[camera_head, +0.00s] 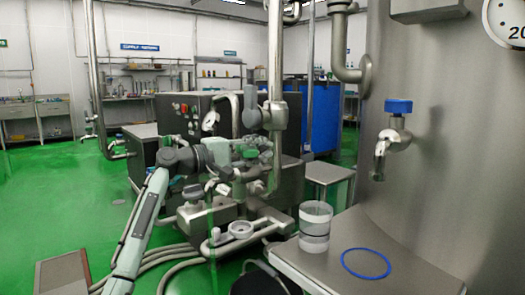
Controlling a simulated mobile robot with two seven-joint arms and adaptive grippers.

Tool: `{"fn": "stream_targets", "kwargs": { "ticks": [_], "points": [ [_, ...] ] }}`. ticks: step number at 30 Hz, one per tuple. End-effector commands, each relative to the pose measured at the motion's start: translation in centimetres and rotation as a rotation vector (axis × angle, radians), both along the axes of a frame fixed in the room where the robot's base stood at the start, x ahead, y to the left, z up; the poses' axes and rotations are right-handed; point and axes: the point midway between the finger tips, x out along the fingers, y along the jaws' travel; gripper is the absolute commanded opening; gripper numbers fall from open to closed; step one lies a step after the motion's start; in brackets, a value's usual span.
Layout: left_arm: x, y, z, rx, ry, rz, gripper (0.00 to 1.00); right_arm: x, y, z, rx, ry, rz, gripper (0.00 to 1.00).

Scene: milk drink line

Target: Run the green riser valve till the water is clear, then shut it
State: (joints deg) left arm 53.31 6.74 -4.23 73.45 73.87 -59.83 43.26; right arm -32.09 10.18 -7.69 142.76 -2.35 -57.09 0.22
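My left arm reaches in from the lower left, and my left gripper (246,148) is at the pipework in the middle. A small green valve handle (250,154) shows at its fingertips. Whether the fingers touch or close on the handle is too small to tell. Below and left of the gripper, a thin, see-through vertical streak (211,240) runs down towards the floor. It may be water, and its clearness cannot be judged. The valve's exact setting is unclear. My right gripper is not in view.
A clear container (315,226) stands on the steel table (335,280) at the right, beside a blue ring (366,263). A blue-handled tap (398,107) sticks out from the large steel tank (465,170). Hoses (175,262) lie on the green floor. A blue drum (326,115) stands behind.

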Motion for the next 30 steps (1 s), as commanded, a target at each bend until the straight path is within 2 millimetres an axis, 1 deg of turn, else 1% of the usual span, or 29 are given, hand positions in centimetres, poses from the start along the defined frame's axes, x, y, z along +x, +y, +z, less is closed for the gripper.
{"fn": "stream_targets", "kwargs": {
  "ticks": [1,3,11,14,17,24,30],
  "points": [
    [0.0,0.0,0.0,0.0,0.0,0.0,0.31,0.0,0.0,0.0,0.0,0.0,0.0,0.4],
    [0.0,0.0,0.0,0.0,0.0,0.0,0.38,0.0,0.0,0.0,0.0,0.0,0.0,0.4],
    [0.0,0.0,0.0,0.0,0.0,0.0,0.38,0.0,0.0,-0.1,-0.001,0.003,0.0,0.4],
    [-0.3,0.5,0.0,-0.001,0.001,0.002,0.38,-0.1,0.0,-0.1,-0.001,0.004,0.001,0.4],
    [-1.0,1.5,0.0,0.0,0.0,0.003,0.38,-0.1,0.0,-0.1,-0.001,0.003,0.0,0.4],
    [-4.0,5.6,-0.1,0.002,-0.001,0.003,0.38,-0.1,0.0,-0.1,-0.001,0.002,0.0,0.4],
    [-6.1,8.5,-0.1,0.001,0.001,0.002,0.38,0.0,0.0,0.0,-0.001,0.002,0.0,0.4]
  ]
}}
